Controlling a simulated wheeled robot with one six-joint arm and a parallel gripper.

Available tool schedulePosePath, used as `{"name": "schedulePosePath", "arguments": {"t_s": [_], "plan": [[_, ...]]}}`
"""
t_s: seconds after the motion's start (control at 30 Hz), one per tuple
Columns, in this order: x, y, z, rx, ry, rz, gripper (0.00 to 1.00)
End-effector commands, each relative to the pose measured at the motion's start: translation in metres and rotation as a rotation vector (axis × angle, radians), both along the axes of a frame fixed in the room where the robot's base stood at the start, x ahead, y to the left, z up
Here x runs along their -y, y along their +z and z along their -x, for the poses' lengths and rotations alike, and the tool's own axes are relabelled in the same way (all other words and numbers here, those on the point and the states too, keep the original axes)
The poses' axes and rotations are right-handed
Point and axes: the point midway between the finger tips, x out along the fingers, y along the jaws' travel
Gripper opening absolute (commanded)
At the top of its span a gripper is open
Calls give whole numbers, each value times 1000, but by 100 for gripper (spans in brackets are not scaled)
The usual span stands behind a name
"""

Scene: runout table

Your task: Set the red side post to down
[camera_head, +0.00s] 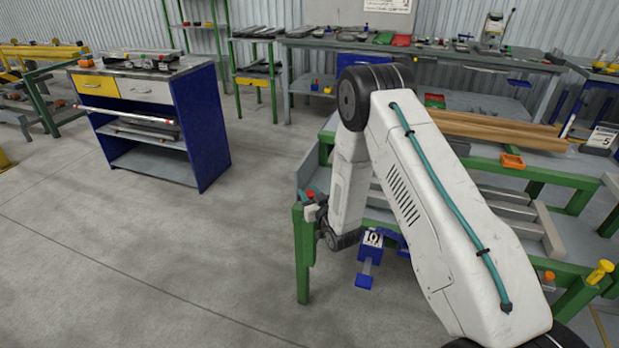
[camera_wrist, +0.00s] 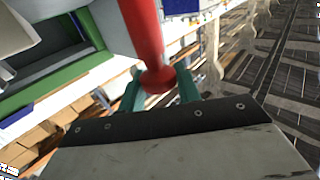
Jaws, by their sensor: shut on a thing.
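The red side post (camera_wrist: 145,35) runs down from the top of the wrist view and ends in a wider red knob between two teal fingers. My gripper (camera_wrist: 158,88) is shut on it at that end. In the head view a small red tip of the post (camera_head: 310,194) shows at the top of a green table leg, at the table's left corner. My gripper (camera_head: 318,207) is beside it there, partly hidden by its own wrist. Most of the post is hidden in the head view, so I cannot tell its full tilt.
The green-framed runout table (camera_head: 525,165) carries long wooden boards (camera_head: 490,130) and an orange block (camera_head: 512,161). A yellow-topped knob (camera_head: 600,272) stands at the right. A blue cabinet (camera_head: 202,125) stands at the left. The floor between is clear.

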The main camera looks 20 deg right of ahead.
Motion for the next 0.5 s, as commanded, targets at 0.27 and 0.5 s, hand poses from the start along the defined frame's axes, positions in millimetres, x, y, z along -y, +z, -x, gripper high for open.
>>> {"name": "schedulePosePath", "arguments": {"t_s": [0.27, 0.5], "plan": [[0, -27, 0, 0, 0, 0, 0], [0, -30, 0, -3, 0, 0, 0]]}}
